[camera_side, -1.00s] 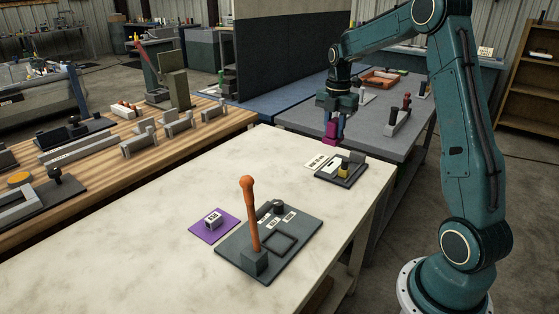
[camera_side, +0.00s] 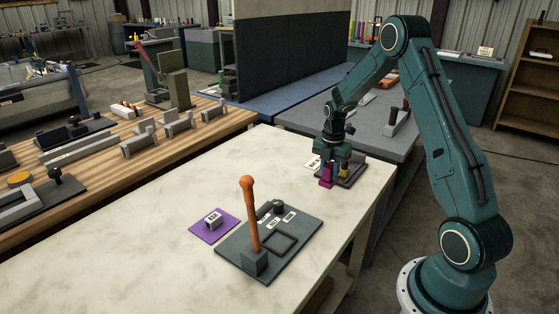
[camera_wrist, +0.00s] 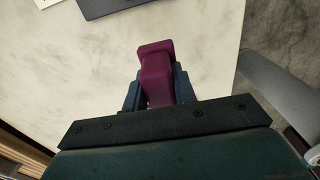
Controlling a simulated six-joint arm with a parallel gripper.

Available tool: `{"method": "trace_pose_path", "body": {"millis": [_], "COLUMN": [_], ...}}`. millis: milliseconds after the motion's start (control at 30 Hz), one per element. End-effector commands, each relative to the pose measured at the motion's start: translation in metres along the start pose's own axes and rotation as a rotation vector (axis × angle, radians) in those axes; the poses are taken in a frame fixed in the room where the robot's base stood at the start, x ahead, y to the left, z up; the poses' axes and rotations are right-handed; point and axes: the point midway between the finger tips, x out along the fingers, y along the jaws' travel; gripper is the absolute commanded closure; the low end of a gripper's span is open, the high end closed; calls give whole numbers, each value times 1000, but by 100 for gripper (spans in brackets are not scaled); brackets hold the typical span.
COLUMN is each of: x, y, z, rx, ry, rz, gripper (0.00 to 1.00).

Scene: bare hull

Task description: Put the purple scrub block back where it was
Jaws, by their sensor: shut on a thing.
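The purple scrub block (camera_side: 326,175) is a magenta-purple piece held in my gripper (camera_side: 328,168), which is shut on it. In the wrist view the block (camera_wrist: 156,70) sticks out between the two blue fingers of my gripper (camera_wrist: 157,90).
A dark board (camera_side: 238,256) with an upright orange-handled tool (camera_side: 249,205) stands right of the mat. The table's left-middle is clear.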

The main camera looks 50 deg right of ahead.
Motion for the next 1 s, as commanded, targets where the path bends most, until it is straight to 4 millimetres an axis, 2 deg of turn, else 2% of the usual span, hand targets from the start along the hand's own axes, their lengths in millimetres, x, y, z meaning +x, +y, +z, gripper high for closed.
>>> {"method": "trace_pose_path", "body": {"millis": [333, 700, 1000], "x": [9, 45, 47], "y": [0, 0, 0], "z": [0, 0, 0], "rx": [0, 0, 0], "ry": [0, 1, 0], "rz": [-1, -1, 0], "gripper": [91, 91, 91]}}
